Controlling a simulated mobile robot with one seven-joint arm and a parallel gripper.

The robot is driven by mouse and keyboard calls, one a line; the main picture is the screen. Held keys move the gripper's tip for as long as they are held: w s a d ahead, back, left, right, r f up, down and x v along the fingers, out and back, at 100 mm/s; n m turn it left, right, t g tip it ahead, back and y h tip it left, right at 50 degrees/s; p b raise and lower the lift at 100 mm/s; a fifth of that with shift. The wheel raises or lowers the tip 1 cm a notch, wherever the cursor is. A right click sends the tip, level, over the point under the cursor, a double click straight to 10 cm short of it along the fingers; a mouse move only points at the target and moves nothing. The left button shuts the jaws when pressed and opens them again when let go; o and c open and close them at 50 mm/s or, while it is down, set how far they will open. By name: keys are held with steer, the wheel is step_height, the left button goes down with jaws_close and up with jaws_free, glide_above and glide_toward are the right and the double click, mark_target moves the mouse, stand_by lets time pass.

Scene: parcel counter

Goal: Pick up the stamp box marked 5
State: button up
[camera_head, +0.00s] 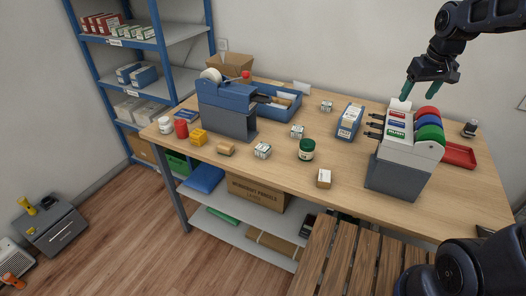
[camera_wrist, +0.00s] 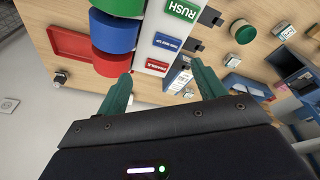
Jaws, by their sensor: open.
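Several small boxes stand on the counter: a white-and-green one (camera_head: 326,106) at the back, a second (camera_head: 297,131) in the middle, a third (camera_head: 262,150) nearer the front, and a tan-and-white one (camera_head: 324,178) at the front edge. Their marks are too small to read, so I cannot tell which is marked 5. My gripper (camera_head: 418,97) is open and empty, above the label dispenser at the right, well away from these boxes. In the wrist view its teal fingers (camera_wrist: 161,73) point at the dispenser's labels; small boxes (camera_wrist: 282,30) show at the right.
The grey dispenser (camera_head: 394,178) with red, blue and green rolls stands at the right, beside a red tray (camera_head: 459,154). A green jar (camera_head: 306,150), a blue-and-white holder (camera_head: 349,122) and a blue tape machine (camera_head: 228,108) stand among the boxes. The front middle counter is fairly clear.

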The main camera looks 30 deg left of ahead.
steer(key=w+a+f+n, duration=0.1)
steer(key=a+f+n, duration=0.1)
steer(key=a, duration=0.5)
steer(key=w+a+f+n, duration=0.1)
steer(key=w+a+f, duration=0.1)
steer(key=a, duration=0.4)
steer(key=n+g+h, duration=0.1)
steer(key=n+g, duration=0.2)
steer(key=n, duration=0.4)
glide_toward(266, 148)
steer(key=shift+s+a, duration=0.35)
steer(key=shift+a, duration=0.05)
step_height(266, 148, down, 5)
steer(key=shift+f, duration=0.25)
steer(key=shift+w+d+f, duration=0.1)
steer(key=shift+d+f, duration=0.05)
steer(key=shift+f, duration=1.15)
steer(key=shift+w+d+f, duration=0.1)
steer(key=shift+w+f, duration=0.05)
steer(key=shift+f, duration=1.2)
steer(key=c, duration=1.1)
